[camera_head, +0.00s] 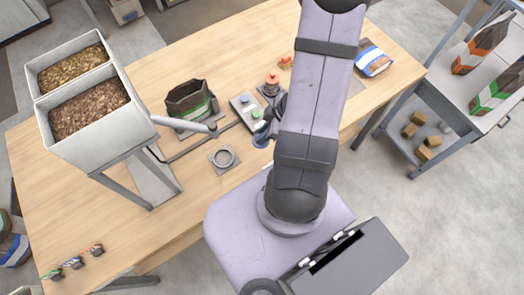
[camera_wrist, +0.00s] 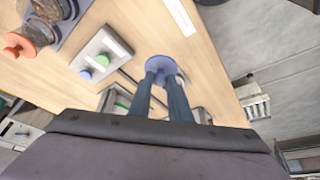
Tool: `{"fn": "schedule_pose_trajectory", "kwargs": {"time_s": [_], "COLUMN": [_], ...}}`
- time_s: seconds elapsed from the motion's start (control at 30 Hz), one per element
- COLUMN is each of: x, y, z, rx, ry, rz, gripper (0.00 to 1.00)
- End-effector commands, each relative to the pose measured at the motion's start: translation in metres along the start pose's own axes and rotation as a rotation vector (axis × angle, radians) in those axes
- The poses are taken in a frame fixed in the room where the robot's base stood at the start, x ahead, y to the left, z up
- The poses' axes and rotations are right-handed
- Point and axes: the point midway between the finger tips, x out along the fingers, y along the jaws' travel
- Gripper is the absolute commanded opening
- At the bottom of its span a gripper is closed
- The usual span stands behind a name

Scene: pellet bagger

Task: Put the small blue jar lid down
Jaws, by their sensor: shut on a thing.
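The small blue jar lid (camera_wrist: 167,64) is between the fingertips of my gripper (camera_wrist: 162,76) in the wrist view, with bare wood around it. My gripper is shut on it. In the head view the lid (camera_head: 262,140) shows as a blue patch just left of my arm, right of the round ring (camera_head: 223,157) and below the button panel (camera_head: 245,105). My arm hides most of the gripper there. I cannot tell whether the lid touches the table.
An open bag (camera_head: 190,112) stands left of the panel. A jar with a red top (camera_head: 271,84) stands behind it. A two-part pellet hopper (camera_head: 80,130) fills the left side. A blue and white pouch (camera_head: 373,62) lies at the back right. The front left tabletop is mostly clear.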

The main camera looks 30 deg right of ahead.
Motion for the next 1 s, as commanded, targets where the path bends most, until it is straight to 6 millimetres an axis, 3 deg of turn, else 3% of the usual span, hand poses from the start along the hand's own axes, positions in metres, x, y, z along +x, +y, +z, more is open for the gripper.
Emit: {"fn": "schedule_pose_trajectory", "kwargs": {"time_s": [0.3, 0.67, 1.0], "x": [0.047, 0.059, 0.089], "y": [-0.001, 0.0, 0.0], "z": [0.02, 0.025, 0.037], "rx": [0.003, 0.002, 0.002], "ry": [0.0, 0.0, 0.0], "rz": [-0.002, 0.0, 0.0], "gripper": [0.0, 0.0, 0.0]}}
